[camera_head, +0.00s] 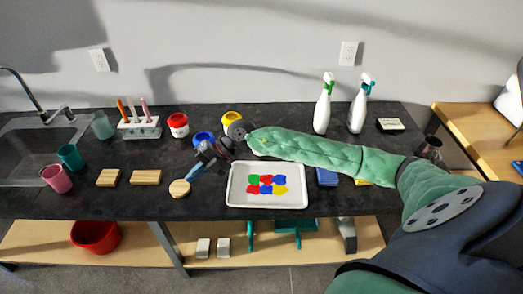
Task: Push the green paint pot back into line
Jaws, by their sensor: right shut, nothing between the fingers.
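A red paint pot (178,125), a yellow paint pot (231,119) and a blue paint pot (203,138) stand on the dark counter (330,204). The blue pot stands nearer the front than the red and yellow ones. I cannot make out a green paint pot; my right arm and wrist cover part of the counter there. My right gripper (200,161) is shut and empty, low over the counter just in front of the blue pot. I cannot tell whether it touches anything. My left gripper is not in view.
A white tray (234,189) with coloured paint patches lies right of the gripper.

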